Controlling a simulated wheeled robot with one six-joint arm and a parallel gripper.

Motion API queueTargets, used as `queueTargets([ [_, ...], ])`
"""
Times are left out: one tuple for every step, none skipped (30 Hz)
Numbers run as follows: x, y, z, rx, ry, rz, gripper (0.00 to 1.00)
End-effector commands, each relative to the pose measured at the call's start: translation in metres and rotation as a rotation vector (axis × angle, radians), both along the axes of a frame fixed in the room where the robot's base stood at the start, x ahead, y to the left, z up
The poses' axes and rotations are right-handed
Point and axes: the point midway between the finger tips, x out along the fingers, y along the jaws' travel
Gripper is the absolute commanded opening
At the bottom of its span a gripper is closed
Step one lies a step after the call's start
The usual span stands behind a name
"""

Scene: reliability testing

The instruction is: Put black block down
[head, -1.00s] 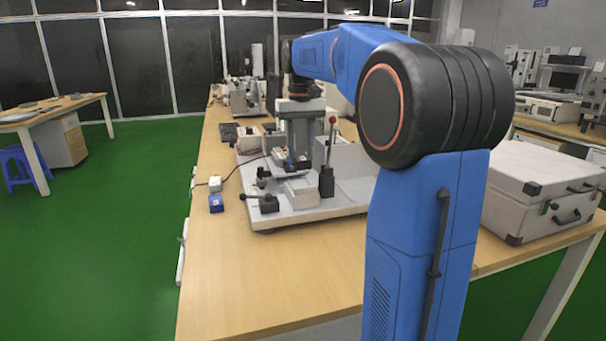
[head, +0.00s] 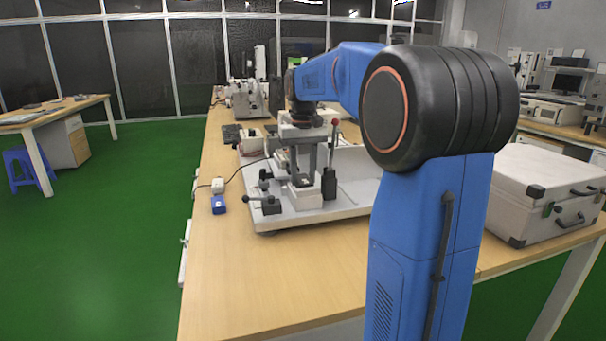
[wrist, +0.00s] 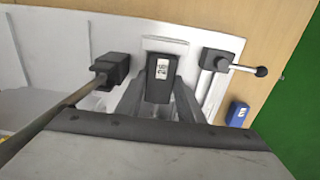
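The black block (wrist: 160,77) has a white label on its top face. In the wrist view it sits between the two grey fingers of my gripper (wrist: 160,92), which flank its left and right sides and look closed on it. In the head view my gripper (head: 306,165) points down over the white fixture (head: 304,196) on the test machine's light base plate (head: 345,205). The fixture's pale edge (wrist: 165,45) shows just beyond the block in the wrist view. The block's underside is hidden, so I cannot tell whether it touches the fixture.
A red-knobbed lever (head: 330,170) stands close right of my gripper in the head view. A black clamp handle (head: 265,203) is at the left front, near a small blue box (head: 218,204). A white case (head: 545,195) is at right. The front tabletop (head: 250,290) is clear.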

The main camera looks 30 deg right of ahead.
Motion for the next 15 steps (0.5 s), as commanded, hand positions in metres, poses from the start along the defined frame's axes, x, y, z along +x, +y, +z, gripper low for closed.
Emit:
queueTargets([
  [0.0000,0.0000,0.0000,0.000,0.000,0.000,0.46],
  [0.0000,0.0000,0.0001,0.000,0.000,0.000,0.53],
  [0.0000,0.0000,0.0001,0.000,0.000,0.000,0.53],
  [0.0001,0.0000,0.0001,0.000,0.000,0.000,0.53],
  [0.0001,0.0000,0.0001,0.000,0.000,0.000,0.53],
  [0.0001,0.0000,0.0002,0.000,0.000,0.000,0.53],
  [0.0001,0.0000,0.0002,0.000,0.000,0.000,0.53],
  [0.0001,0.0000,0.0002,0.000,0.000,0.000,0.53],
  [0.0001,0.0000,0.0002,0.000,0.000,0.000,0.53],
  [0.0001,0.0000,0.0004,0.000,0.000,0.000,0.53],
  [0.0001,0.0000,0.0008,0.000,0.000,0.000,0.53],
  [0.0002,-0.0001,0.0020,0.000,0.000,0.000,0.53],
  [0.0002,-0.0001,0.0034,0.000,-0.001,0.000,0.53],
  [0.0004,-0.0001,0.0055,0.000,-0.001,0.000,0.53],
  [0.0005,-0.0001,0.0092,-0.001,-0.002,0.000,0.53],
])
